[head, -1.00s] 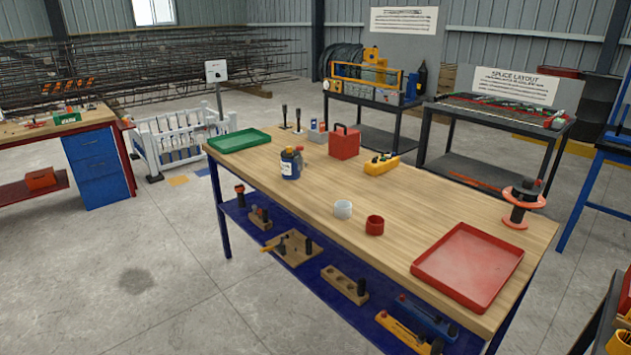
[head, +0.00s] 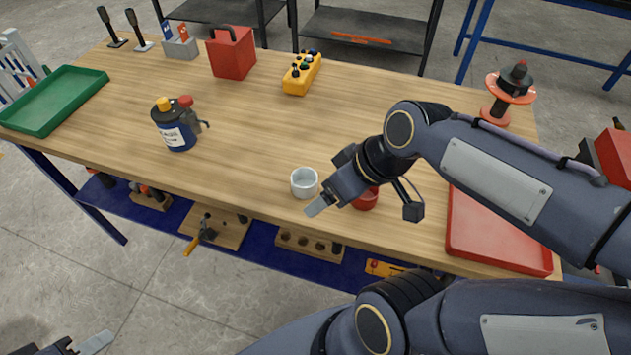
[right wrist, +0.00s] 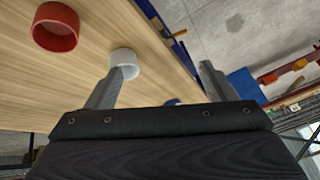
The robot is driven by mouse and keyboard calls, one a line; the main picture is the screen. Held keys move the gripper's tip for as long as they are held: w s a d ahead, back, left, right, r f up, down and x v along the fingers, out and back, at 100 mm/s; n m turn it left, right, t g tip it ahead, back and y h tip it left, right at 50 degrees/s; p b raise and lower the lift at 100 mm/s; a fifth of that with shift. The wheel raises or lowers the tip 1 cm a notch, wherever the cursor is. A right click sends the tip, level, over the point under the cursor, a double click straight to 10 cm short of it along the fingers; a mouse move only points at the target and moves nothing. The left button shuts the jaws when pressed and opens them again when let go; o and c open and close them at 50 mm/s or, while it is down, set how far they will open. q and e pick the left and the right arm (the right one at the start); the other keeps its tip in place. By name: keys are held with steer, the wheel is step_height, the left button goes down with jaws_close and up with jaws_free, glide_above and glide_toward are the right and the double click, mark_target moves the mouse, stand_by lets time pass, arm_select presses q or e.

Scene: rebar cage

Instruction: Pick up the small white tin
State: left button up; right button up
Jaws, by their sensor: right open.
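The small white tin (head: 304,182) stands upright, open top up, near the front edge of the wooden table. My right gripper (head: 322,203) is just right of it in the head view. In the right wrist view my right gripper (right wrist: 162,80) is open with nothing between its fingers. There the white tin (right wrist: 124,62) shows beyond the left finger, whose tip overlaps it; I cannot tell whether they touch. My left gripper (head: 78,346) shows only in part at the bottom left, away from the table; its jaw opening is unclear.
A red tin (head: 366,197) stands close behind my right gripper, partly hidden; it also shows in the right wrist view (right wrist: 56,28). A red tray (head: 500,250) lies to the right, partly under my arm. Table between bottle and white tin is clear.

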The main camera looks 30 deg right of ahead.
steer(key=w+d+n+g, duration=0.2)
steer(key=w+d+n, duration=0.1)
steer(key=w+n, duration=0.3)
steer(key=n, duration=0.4)
glide_toward(307, 174)
steer(key=s+a+r, duration=0.2)
steer(key=shift+n+g+y, duration=0.3)
steer(key=shift+n+g, duration=0.2)
steer(key=x, duration=0.2)
steer(key=p+x, duration=0.1)
steer(key=x, duration=0.4)
steer(key=shift+w+d+f, duration=0.15)
steer(key=shift+w+f, duration=0.15)
steer(key=shift+w, duration=0.15)
steer(key=shift+w+f, duration=0.1)
steer(key=shift+f, duration=0.4)
arm_select(q)
steer(key=shift+w+r, duration=0.25)
steer(key=shift+r, duration=0.6)
arm_select(e)
steer(key=c, duration=1.1)
